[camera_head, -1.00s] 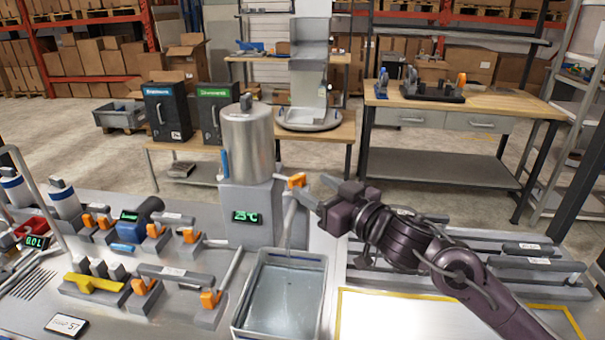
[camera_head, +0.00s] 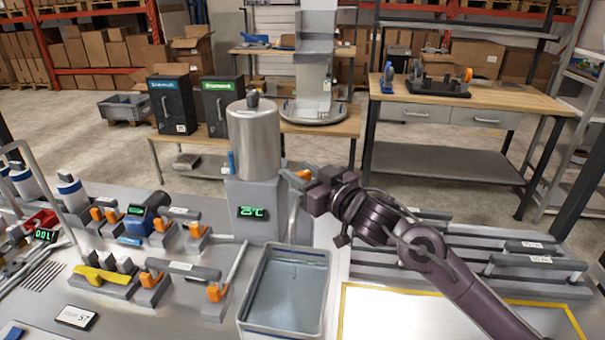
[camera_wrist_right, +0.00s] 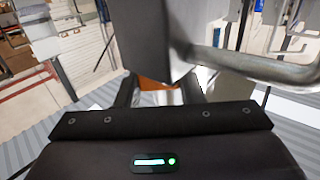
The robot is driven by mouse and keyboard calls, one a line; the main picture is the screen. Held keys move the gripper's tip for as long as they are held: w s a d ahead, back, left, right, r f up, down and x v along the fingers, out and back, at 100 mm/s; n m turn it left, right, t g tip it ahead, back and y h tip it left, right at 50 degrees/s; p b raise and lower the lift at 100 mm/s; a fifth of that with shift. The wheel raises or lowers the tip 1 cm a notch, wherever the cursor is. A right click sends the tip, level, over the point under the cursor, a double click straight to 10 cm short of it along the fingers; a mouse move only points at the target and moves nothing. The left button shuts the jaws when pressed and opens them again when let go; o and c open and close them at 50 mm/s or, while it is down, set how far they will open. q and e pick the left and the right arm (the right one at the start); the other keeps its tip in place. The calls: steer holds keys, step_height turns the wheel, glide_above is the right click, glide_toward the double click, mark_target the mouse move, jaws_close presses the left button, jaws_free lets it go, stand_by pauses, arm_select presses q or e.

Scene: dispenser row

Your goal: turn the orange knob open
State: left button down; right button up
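The orange knob (camera_head: 304,174) sits on the outlet of the metal dispenser (camera_head: 255,145), which has a green "25°C" display. My right gripper (camera_head: 297,185) is at the knob, coming from the right. In the right wrist view the orange knob (camera_wrist_right: 158,85) shows between the two fingers (camera_wrist_right: 158,92), partly hidden by a grey block. The fingers stand apart; no clear grip on the knob shows. Below the outlet is a grey open bin (camera_head: 328,290). My left gripper is not in view.
A bent metal pipe (camera_wrist_right: 260,68) runs close by on the right in the wrist view. Several small orange-handled valves (camera_head: 215,292) stand left of the bin. Grey rails (camera_head: 535,262) and a yellow-bordered white panel (camera_head: 400,318) lie to the right.

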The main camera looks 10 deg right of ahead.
steer(key=shift+c, duration=0.9)
steer(key=shift+d+r+n+g+y+p, duration=0.1)
steer(key=shift+r+n+g+y+p, duration=0.15)
steer(key=shift+n+g+y+p, duration=0.85)
steer(key=n+g+y+p, duration=0.1)
steer(key=n+y, duration=0.1)
steer(key=y, duration=0.1)
steer(key=shift+g, duration=0.4)
steer(key=shift+f+n+g+y, duration=0.15)
steer(key=shift+n+g+y, duration=0.65)
steer(key=shift+g, duration=0.2)
steer(key=shift+n+g+y+b, duration=0.45)
steer(key=shift+n+g+y, duration=0.35)
steer(key=shift+n+g, duration=0.5)
steer(key=shift+g, duration=0.3)
steer(key=o, duration=1)
